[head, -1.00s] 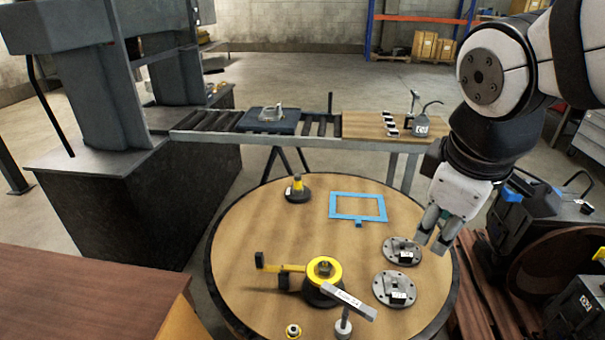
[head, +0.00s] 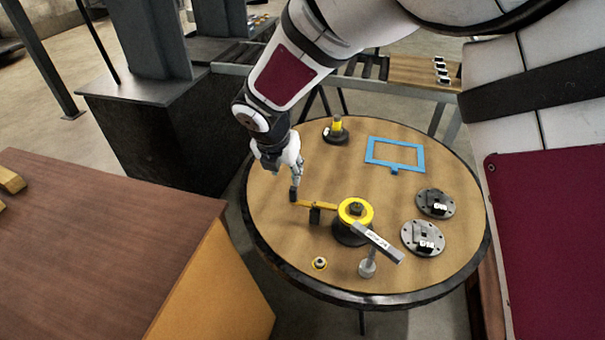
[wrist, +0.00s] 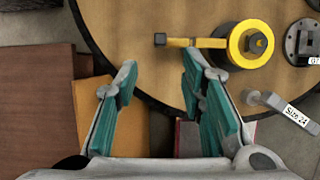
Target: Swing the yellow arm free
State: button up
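The yellow arm (head: 318,205) reaches left from a yellow ring (head: 355,211) on a dark round base, on the round wooden table. Its left end carries a small upright black block (head: 293,195). In the wrist view the yellow arm (wrist: 185,42) lies at top centre, with its black end (wrist: 160,39) just past my fingertips and roughly in line with the gap between them. My gripper (head: 296,178) is right by the black end in the head view. In the wrist view my gripper (wrist: 159,62) is open and empty. Contact cannot be told.
A labelled grey bar on a post (head: 377,243) stands close in front of the ring. Two flanged discs (head: 435,203), a blue frame (head: 395,153) and a yellow-topped part (head: 337,129) are on the table. A brown bench (head: 100,240) stands at left.

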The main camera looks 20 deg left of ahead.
aim_at(292, 190)
jog(key=x, duration=1.3)
jog(key=shift+w+f, duration=0.1)
jog(key=shift+f, duration=0.25)
grip_shut()
